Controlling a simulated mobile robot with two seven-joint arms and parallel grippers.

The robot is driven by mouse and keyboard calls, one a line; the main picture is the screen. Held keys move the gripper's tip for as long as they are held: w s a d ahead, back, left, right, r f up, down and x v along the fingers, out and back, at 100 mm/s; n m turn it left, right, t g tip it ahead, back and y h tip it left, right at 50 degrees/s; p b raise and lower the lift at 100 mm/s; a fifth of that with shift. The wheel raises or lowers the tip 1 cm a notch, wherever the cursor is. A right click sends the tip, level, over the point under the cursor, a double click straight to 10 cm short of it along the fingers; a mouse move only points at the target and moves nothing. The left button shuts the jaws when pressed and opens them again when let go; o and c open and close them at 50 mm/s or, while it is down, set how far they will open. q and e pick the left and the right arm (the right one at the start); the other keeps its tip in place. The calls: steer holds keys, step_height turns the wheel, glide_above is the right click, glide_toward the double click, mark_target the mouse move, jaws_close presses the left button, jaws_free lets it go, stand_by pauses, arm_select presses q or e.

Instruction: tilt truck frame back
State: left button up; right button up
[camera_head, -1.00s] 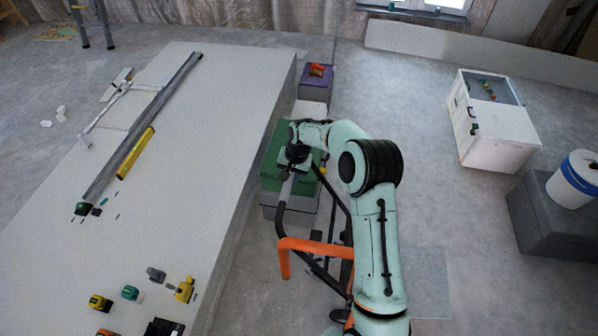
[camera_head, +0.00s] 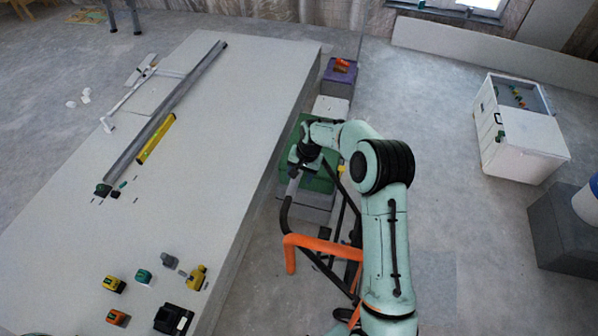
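The truck frame (camera_head: 333,246) is a hand truck with dark tubes and orange bars, standing beside the long panel stack, right of centre. Stacked boxes, a green one (camera_head: 318,182) above a grey one (camera_head: 312,207), stand behind it. My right arm reaches over the frame from the lower right. My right gripper (camera_head: 296,170) is at the upper end of a dark frame tube, touching or very close to it. Its fingers are too small and hidden to read. My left gripper is not in view.
The long pale panel-topped table (camera_head: 190,190) fills the left, holding a yellow level (camera_head: 156,139), a long metal bar (camera_head: 165,120) and several small tools. A white cabinet (camera_head: 520,140) and a dark grey block (camera_head: 565,235) stand at right. The floor between is clear.

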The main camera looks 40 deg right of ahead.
steer(key=shift+r, duration=0.2)
step_height(320, 180, up, 13)
steer(key=s+d, duration=0.1)
steer(key=s, duration=0.1)
steer(key=shift+d, duration=0.3)
stand_by(0.4)
